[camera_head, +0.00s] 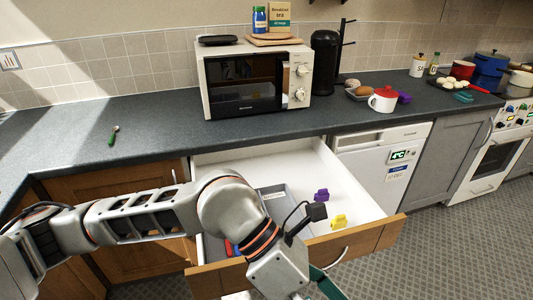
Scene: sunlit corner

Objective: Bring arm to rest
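My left arm (150,212) comes in from the left and reaches across the open drawer (365,183). Its wrist (278,272) hangs over the drawer front, near the bottom edge of the view. Part of my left gripper (326,284) shows as a dark green piece beside the drawer's handle. Its fingertips are cut off or hidden, so I cannot see whether it is open or holds anything. My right gripper is not in view.
The drawer holds a grey tray (272,192), a purple item (321,195) and a yellow item (338,221). Floor (450,250) is clear at right.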

